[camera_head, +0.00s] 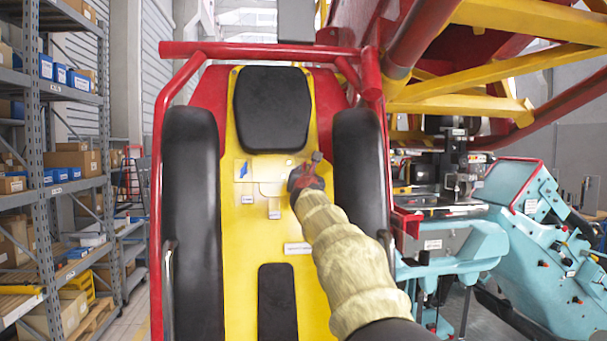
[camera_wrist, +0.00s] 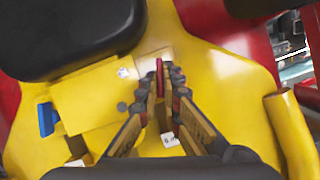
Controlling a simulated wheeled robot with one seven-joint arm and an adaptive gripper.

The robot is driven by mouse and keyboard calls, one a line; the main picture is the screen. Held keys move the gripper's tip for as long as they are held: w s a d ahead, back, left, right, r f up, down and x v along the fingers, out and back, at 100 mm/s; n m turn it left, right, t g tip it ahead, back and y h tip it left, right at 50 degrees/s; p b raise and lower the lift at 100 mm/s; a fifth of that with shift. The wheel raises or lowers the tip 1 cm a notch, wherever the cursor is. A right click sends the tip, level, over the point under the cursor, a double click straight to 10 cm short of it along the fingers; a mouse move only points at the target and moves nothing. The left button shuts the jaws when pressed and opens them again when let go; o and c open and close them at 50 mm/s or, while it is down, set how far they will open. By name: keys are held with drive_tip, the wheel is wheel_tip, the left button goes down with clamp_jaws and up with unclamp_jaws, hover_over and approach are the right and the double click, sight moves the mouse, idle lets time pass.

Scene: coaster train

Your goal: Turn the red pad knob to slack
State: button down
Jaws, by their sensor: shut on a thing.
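The red pad knob (camera_wrist: 159,78) shows in the wrist view as a thin upright red piece on a pale plate of the yellow panel (camera_wrist: 230,75). My gripper (camera_wrist: 164,82) is shut on it, with a finger on each side. In the head view my gripper (camera_head: 306,172) is at the upper right of the yellow seat panel (camera_head: 245,275), below the black headrest, and mostly hides the knob. I cannot read the knob's setting.
A blue knob (camera_head: 243,168) sits to the left on the panel, and also shows in the wrist view (camera_wrist: 47,118). Small white labels (camera_head: 274,215) lie below. The black headrest (camera_head: 272,108) and right black pad (camera_head: 358,180) are close to my gripper.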

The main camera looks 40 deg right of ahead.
drive_tip(key=shift+f, duration=0.15)
drive_tip(key=c, duration=2)
unclamp_jaws()
drive_tip(key=v, duration=1.2)
